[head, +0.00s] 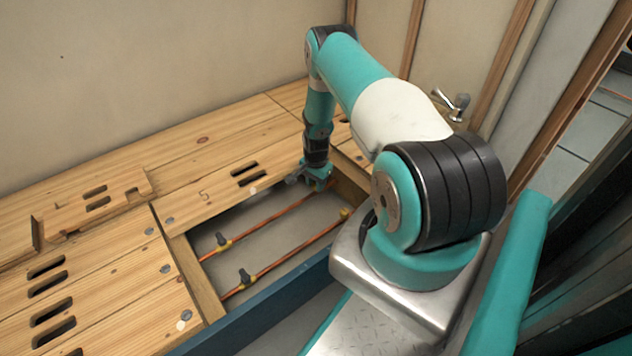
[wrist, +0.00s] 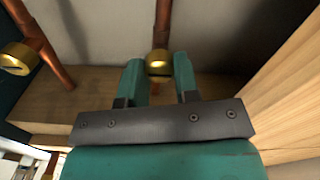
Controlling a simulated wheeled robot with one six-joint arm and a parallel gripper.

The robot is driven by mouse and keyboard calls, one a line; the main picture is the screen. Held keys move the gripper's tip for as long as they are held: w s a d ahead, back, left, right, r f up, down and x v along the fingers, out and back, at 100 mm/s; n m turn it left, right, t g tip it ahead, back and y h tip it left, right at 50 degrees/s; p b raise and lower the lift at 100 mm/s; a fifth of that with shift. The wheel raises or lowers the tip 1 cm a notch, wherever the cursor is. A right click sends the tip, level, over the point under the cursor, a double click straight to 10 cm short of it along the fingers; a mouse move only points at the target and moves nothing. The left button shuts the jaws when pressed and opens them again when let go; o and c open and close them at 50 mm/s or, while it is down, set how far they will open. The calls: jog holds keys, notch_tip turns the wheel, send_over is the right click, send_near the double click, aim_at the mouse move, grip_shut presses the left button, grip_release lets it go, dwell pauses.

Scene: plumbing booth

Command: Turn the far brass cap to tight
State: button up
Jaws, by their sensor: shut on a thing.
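The far brass cap (wrist: 158,64) sits on the end of a copper pipe in the wrist view, between the two teal fingers of my gripper (wrist: 158,78). The fingers are shut on it, one on each side. In the head view my gripper (head: 318,178) reaches down into the floor opening at the end of the far copper pipe (head: 270,215), and it hides the cap there. The near brass cap (head: 345,213) is on the near pipe (head: 295,250). It also shows at the left of the wrist view (wrist: 18,58), apart from my fingers.
Wooden floorboards (head: 90,285) with slots surround the opening. A loose notched board (head: 97,203) lies at the left. Dark fittings (head: 245,277) sit on the pipes. A wooden joist (wrist: 285,95) stands close at the right of my gripper. A chrome tap (head: 452,104) is on the back wall.

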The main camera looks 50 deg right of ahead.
dwell(0.3)
jog(key=o, duration=0.9)
jog(key=shift+o, duration=0.2)
notch_tip(320, 180, up, 17)
jog(key=p, duration=0.7)
jog(key=shift+r, duration=0.2)
